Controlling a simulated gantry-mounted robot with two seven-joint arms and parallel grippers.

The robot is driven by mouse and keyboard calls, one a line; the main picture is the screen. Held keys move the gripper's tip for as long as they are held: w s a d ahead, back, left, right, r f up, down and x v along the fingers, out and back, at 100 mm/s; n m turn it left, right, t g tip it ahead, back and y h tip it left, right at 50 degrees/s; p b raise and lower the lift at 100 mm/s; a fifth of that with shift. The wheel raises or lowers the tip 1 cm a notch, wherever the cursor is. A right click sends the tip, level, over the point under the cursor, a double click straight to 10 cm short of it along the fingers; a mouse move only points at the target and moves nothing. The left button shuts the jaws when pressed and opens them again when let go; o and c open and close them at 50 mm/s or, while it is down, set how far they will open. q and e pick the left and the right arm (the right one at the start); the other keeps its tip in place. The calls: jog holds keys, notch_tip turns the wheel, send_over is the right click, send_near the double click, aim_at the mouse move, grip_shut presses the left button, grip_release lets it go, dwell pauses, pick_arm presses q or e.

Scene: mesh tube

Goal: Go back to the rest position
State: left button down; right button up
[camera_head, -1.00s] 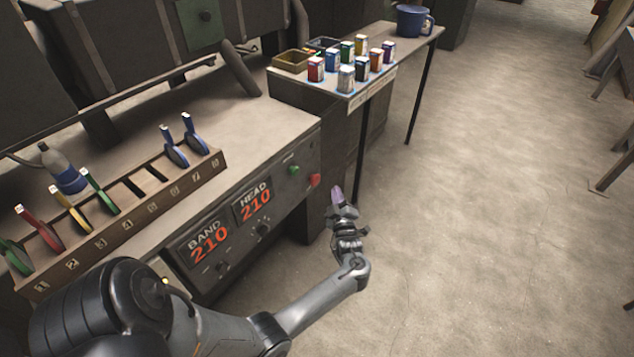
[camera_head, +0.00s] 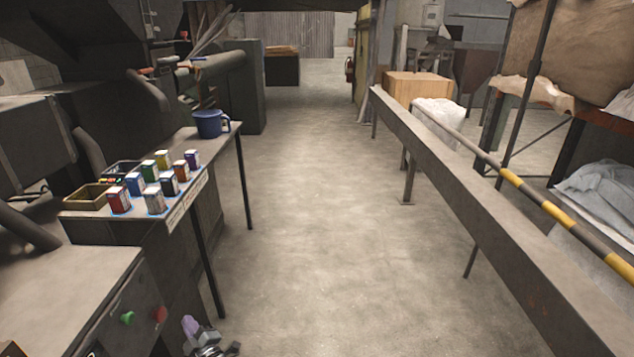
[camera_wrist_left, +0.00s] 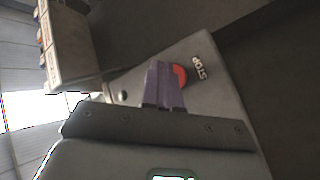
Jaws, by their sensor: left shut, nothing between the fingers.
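My left gripper (camera_head: 190,326) shows at the bottom edge of the head view, with purple fingertips, beside the front of the machine panel. In the left wrist view its purple fingers (camera_wrist_left: 163,84) are together with nothing between them. A red button (camera_wrist_left: 179,76) marked STOP shows partly behind the fingers; whether they touch it I cannot tell. In the head view the red button (camera_head: 159,315) sits to the left of the gripper, next to a green button (camera_head: 127,318). Most of my left arm is outside the head view. My right gripper is not in view.
A long grey beam (camera_head: 470,200) runs along the right. The floor (camera_head: 300,230) between is clear.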

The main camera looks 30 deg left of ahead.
pick_arm(q)
jog(key=s+d+r+m+t+p, duration=0.1)
jog(key=s+r+m+t+p, duration=0.15)
jog(key=s+p, duration=0.5)
jog(key=s+d+r+m+h+p, duration=0.25)
jog(key=d+r+m+h, duration=0.2)
jog(key=d, duration=0.45)
jog(key=s+d+r+m+h+p, duration=0.1)
jog(key=d+r+m+h+p, duration=0.4)
jog(key=d, duration=0.5)
jog(key=s+d+r+m+h+p, duration=0.25)
jog(key=d+m+h, duration=0.3)
jog(key=d, duration=0.35)
jog(key=s+d+r+m+g+h, duration=0.35)
jog(key=s+d+m+g, duration=0.2)
jog(key=s+m, duration=0.3)
notch_tip(320, 180, up, 38)
jog(key=p, duration=3.8)
jog(key=shift+d+r+t+y, duration=0.25)
jog(key=shift+d+t+y, duration=0.05)
jog(key=shift+d+y, duration=0.1)
